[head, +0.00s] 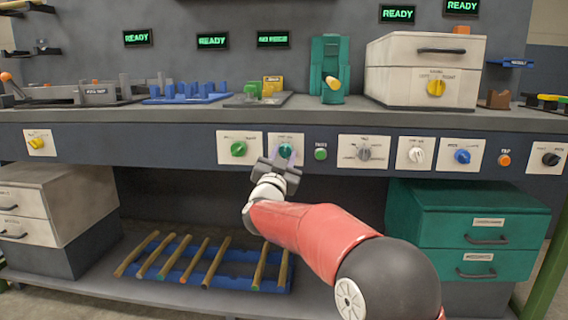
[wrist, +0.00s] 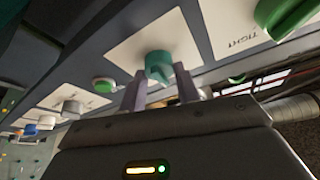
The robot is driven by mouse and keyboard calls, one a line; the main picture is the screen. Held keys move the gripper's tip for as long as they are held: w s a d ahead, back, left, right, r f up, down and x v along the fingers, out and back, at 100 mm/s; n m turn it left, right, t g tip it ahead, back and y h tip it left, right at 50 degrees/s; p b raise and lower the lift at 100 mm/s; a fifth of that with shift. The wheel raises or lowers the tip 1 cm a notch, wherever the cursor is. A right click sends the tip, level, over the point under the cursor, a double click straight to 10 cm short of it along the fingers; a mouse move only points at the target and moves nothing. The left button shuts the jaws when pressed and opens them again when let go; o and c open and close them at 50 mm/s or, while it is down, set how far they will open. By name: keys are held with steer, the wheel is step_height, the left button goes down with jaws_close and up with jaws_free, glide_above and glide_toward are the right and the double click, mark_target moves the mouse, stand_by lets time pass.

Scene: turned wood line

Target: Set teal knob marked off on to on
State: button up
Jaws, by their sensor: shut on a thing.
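The teal knob (head: 285,151) sits on a white plate (head: 299,142) on the dark front panel below the bench top. My gripper (head: 284,158) is at this knob, with its fingers on either side of it. In the wrist view the teal knob (wrist: 158,66) shows between the two fingers of my gripper (wrist: 160,88), which is shut on it. The off and on marks on the plate are too small or hidden to read, so I cannot tell which way the knob points.
A green knob (head: 238,149) is on the plate to the left, and a green button (head: 321,154) is just right. Further right are a grey knob (head: 364,153), a white knob (head: 417,155) and a blue knob (head: 462,156). The bench top (head: 330,112) overhangs the panel.

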steer(key=shift+a+m+g+h, duration=0.1)
steer(key=shift+m+g+h, duration=0.25)
steer(key=shift+m, duration=0.75)
steer(key=shift+m+g+h, duration=0.15)
steer(key=shift+m+h, duration=0.4)
steer(key=shift+m, duration=0.55)
steer(key=o, duration=1)
steer(key=v, duration=0.7)
steer(key=shift+s+a+f+b, duration=0.15)
steer(key=shift+s+b, duration=0.15)
steer(key=shift+s, duration=0.05)
